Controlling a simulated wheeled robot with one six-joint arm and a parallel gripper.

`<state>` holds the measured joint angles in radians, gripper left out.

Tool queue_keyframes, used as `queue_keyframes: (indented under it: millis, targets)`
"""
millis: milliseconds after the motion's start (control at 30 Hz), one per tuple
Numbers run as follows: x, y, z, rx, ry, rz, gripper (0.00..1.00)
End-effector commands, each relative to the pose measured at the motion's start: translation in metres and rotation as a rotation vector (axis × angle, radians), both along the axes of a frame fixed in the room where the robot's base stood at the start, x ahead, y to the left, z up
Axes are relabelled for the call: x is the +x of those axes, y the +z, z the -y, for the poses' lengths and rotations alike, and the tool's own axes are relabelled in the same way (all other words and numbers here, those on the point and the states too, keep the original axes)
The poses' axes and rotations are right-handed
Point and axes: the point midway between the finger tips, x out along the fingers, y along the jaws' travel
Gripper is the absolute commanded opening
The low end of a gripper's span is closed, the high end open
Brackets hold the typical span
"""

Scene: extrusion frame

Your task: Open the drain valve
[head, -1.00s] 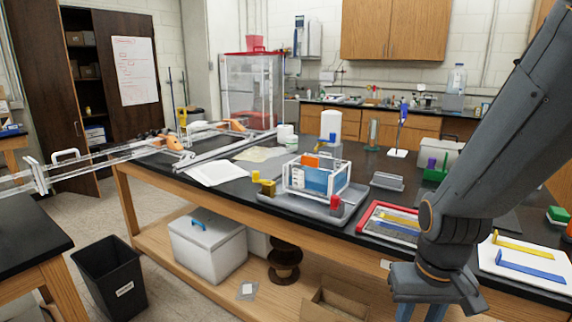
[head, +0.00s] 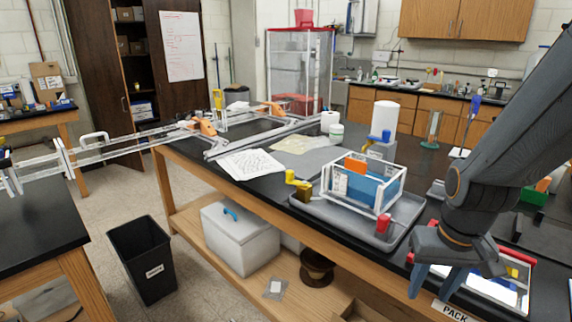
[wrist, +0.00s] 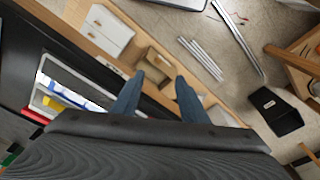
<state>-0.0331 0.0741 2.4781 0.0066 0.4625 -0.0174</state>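A clear tank with white edges and blue inside (head: 366,190) stands on a grey tray (head: 340,226) on the black bench. My gripper (head: 433,292) is open and empty, right of the tray near the bench's front edge, pointing down. In the wrist view my gripper (wrist: 160,78) has its two blue fingers apart with nothing between them.
A red-rimmed tray (head: 490,290) is beside my gripper. Papers (head: 250,163) and a clear rail frame (head: 130,150) are left of the tank. A black bin (head: 142,262) stands on the floor. A white box (head: 238,238) sits on the lower shelf.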

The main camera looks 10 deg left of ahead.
Motion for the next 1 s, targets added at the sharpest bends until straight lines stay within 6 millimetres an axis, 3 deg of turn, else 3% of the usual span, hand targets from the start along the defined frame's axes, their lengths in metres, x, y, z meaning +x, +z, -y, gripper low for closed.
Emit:
queue_keyframes:
  millis: [33, 133, 200, 367, 500, 600, 733, 833, 1000]
  targets:
    - [0.022, 0.022, -0.009, 0.003, 0.023, 0.034, 0.40]
    - [0.082, 0.059, -0.034, 0.010, 0.084, 0.105, 0.40]
    - [0.123, 0.071, -0.056, 0.015, 0.134, 0.134, 0.40]
    - [0.198, 0.086, -0.116, 0.030, 0.244, 0.165, 0.40]
    - [0.262, 0.099, -0.191, 0.048, 0.368, 0.197, 0.40]
    - [0.294, 0.107, -0.244, 0.062, 0.448, 0.216, 0.40]
    - [0.318, 0.114, -0.298, 0.076, 0.526, 0.238, 0.40]
    - [0.327, 0.119, -0.323, 0.085, 0.563, 0.248, 0.40]
    - [0.334, 0.117, -0.340, 0.089, 0.586, 0.253, 0.40]
